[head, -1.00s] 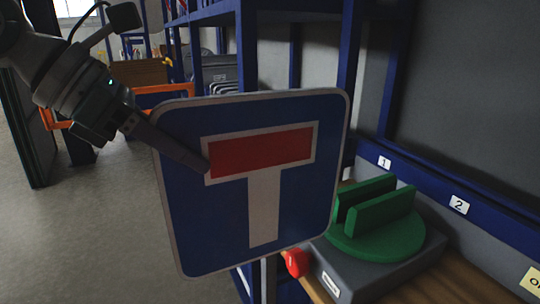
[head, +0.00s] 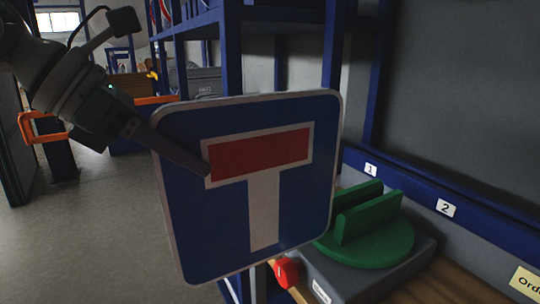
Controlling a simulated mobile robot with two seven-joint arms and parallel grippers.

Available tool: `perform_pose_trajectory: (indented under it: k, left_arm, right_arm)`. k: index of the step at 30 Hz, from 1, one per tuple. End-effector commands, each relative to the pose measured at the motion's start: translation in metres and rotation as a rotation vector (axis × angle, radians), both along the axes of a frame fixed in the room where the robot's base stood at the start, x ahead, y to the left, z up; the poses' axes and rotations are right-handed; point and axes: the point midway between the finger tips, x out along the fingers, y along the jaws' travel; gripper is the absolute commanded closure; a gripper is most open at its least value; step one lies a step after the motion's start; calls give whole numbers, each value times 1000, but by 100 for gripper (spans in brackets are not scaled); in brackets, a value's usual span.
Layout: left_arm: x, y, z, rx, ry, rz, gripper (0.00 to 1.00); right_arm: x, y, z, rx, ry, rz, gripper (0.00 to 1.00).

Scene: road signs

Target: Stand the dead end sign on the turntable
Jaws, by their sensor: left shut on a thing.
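The dead end sign (head: 190,233) is a blue square plate with rounded corners, a white T stem and a red bar. It is held upright, slightly tilted, in the middle of the head view. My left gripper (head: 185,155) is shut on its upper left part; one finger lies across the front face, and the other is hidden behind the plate. The turntable (head: 385,243) is a green disc with two parallel upright green walls and a slot between them. It sits on a grey base, right of the sign. The sign hides its left edge. My right gripper is not in view.
A red knob (head: 286,272) is at the base's front left. The base stands on a wooden bench (head: 446,284) below a blue rail with labels 1 and 2 (head: 446,208). Blue shelf posts (head: 332,85) rise behind the sign. Open floor (head: 90,225) lies at left.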

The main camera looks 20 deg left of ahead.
Motion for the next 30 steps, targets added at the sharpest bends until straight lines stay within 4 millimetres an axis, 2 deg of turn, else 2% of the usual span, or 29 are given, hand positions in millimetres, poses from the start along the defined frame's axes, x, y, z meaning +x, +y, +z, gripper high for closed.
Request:
perform_pose_trajectory:
  k: [2,17,30]
  left_arm:
    - [10,-8,2,-6,-13,-2,100]
    - [55,-44,4,-4,-8,-2,100]
    - [95,-74,2,-4,-7,-1,100]
  right_arm:
    - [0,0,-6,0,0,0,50]
    - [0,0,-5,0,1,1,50]
    - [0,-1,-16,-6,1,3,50]
